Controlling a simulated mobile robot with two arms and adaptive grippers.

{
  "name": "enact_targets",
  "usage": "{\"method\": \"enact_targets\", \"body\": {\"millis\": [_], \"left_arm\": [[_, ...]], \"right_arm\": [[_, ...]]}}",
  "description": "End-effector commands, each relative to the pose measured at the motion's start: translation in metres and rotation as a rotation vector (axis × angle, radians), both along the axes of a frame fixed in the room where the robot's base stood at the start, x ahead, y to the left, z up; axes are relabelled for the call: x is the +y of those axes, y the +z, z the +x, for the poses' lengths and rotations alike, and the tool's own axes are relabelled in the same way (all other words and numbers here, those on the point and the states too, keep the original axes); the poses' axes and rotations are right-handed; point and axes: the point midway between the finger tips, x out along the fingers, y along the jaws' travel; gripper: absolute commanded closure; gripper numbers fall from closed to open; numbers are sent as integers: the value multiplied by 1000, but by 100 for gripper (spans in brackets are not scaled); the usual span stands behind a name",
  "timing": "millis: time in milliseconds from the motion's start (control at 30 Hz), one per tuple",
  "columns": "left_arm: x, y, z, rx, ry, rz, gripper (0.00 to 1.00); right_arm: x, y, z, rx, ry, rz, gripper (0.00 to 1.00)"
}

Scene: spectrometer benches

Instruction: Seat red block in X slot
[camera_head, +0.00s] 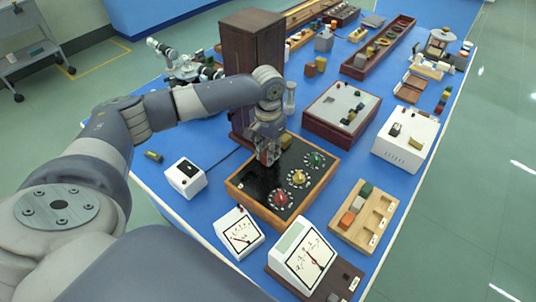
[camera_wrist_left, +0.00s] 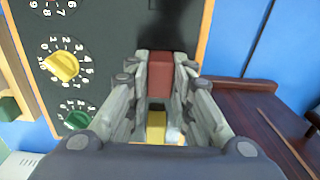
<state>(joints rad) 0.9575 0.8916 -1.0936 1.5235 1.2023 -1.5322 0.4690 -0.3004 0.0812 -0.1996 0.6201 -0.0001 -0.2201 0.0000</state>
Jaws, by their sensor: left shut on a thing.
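My left gripper (camera_head: 266,158) is over the far left part of the black dial panel (camera_head: 258,184). In the left wrist view, its fingers (camera_wrist_left: 160,72) are shut on a red block (camera_wrist_left: 160,76). The block is mostly hidden by the fingers in the head view. I cannot make out a slot marked X in either view. My right gripper is not in view.
The panel carries red (camera_head: 280,198), yellow (camera_head: 298,178) and green (camera_head: 315,159) knobs. A tall dark wooden cabinet (camera_head: 246,60) stands close behind the gripper. A wooden rack (camera_head: 379,219) with coloured blocks is at right. White meters (camera_head: 239,232) stand in front.

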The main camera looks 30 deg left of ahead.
Motion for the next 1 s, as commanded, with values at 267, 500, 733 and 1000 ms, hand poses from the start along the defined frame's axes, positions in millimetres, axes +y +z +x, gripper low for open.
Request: {"method": "enact_targets", "body": {"millis": [267,500,733,1000], "left_arm": [[0,52,1,-6,1,0,100],[0,89,1,-2,0,0,100],[0,103,0,0,1,-1,100],[0,110,1,-1,1,-1,100]], "right_arm": [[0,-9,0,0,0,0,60],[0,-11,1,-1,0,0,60],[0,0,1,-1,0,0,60],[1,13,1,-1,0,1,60]]}}
